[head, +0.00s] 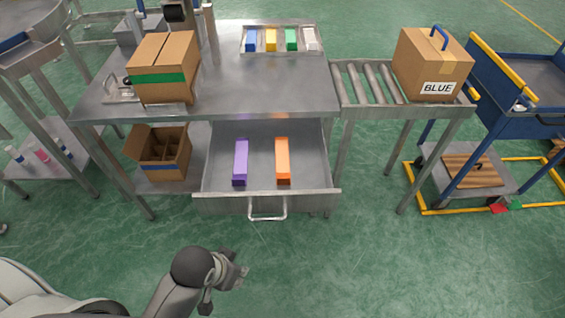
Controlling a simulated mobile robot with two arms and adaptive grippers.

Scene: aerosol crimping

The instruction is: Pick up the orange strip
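The orange strip (283,161) is a long block lying in the open steel drawer (313,163), right of the drawer's middle. A purple strip (240,162) lies to its left in the same drawer, apart from it. My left gripper (226,288) is low in the head view, in front of the drawer and below its handle. Its fingers look spread, with floor showing between them and nothing held. It is clear of both strips. My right gripper is not in view.
The drawer front (267,204) has a bar handle (267,216). The steel table (240,85) overhangs the drawer's back. On it are a green-banded box (163,68) and a tray (244,42) of coloured strips. A roller conveyor (367,83) carries a box marked BLUE (432,65).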

